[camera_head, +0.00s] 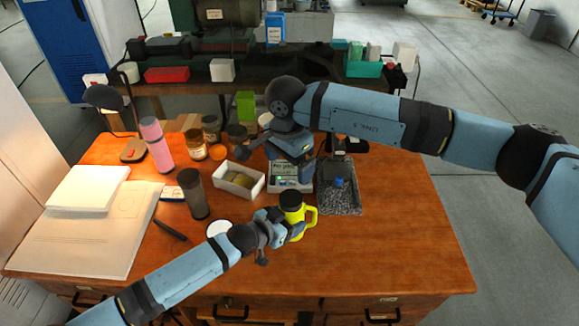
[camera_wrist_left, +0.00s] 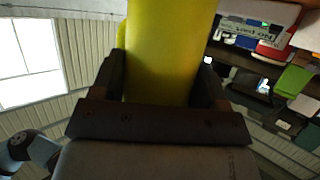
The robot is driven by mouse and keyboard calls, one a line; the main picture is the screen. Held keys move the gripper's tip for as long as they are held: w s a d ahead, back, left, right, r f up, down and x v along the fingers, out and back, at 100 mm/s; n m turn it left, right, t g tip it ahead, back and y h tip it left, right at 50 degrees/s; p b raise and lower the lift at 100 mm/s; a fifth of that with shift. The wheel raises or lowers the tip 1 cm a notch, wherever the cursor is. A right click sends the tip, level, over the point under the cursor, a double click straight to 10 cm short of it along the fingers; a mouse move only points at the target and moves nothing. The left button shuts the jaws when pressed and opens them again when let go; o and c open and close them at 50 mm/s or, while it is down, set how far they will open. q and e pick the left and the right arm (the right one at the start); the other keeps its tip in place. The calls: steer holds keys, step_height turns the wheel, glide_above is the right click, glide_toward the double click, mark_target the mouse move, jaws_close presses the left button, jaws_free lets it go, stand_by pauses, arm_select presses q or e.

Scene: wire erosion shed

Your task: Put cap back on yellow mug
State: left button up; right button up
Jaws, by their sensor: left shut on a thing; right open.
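The yellow mug (camera_head: 295,217) is near the front middle of the desk, upright, with its handle to the right. My left gripper (camera_head: 279,226) is shut on its body from the left. In the left wrist view the yellow mug (camera_wrist_left: 165,50) fills the gap between the fingers of my left gripper (camera_wrist_left: 161,82). The mug's top looks dark; I cannot tell whether that is a cap or the opening. I cannot make out a separate cap. My right gripper (camera_head: 273,158) is open above the desk, behind the mug, over the scale. I see nothing held in it.
A white box (camera_head: 227,190), a scale (camera_head: 291,188) and a grey gravel tray (camera_head: 352,208) with a blue piece stand behind the mug. A dark cup (camera_head: 194,195), pink bottle (camera_head: 157,147) and jars stand left. The desk's right side (camera_head: 415,235) is clear.

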arm_select(q)
steer(key=o, duration=1.8)
steer(key=shift+s, duration=0.1)
steer(key=shift+s+a+r, duration=0.15)
steer(key=shift+s+a, duration=0.1)
steer(key=shift+a, duration=0.1)
steer(key=v, duration=1.3)
steer(key=shift+d, duration=0.1)
